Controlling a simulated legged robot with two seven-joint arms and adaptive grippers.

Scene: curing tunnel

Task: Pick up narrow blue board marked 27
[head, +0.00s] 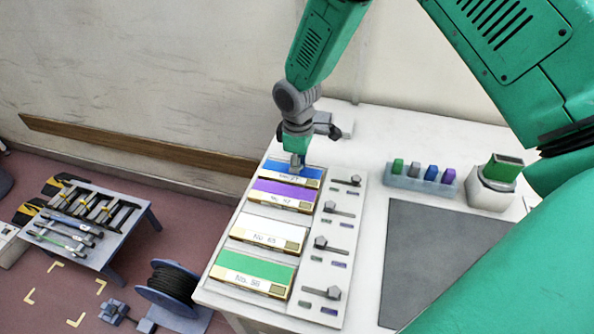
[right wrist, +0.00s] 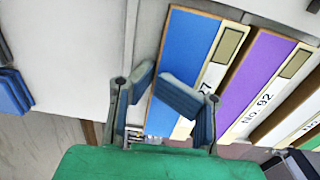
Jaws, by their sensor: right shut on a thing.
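The narrow blue board (head: 285,165) marked 27 lies at the far end of a row of boards on the white table (head: 375,140). Its blue face also shows in the right wrist view (right wrist: 185,55), with the end of its label, a 7, visible. My right gripper (head: 297,166) is over the blue board, pointing down. In the right wrist view its two fingers (right wrist: 160,88) are close together at the blue board and shut on it, covering part of it. The exact contact is hidden. My left gripper is not in view.
A purple board (head: 285,189), a white board (head: 268,232) and a green board (head: 253,264) lie nearer in the row. Several levers line its right side. A tray of coloured blocks (head: 420,181), a stamp-like block (head: 494,182) and a dark mat (head: 440,255) are further right.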

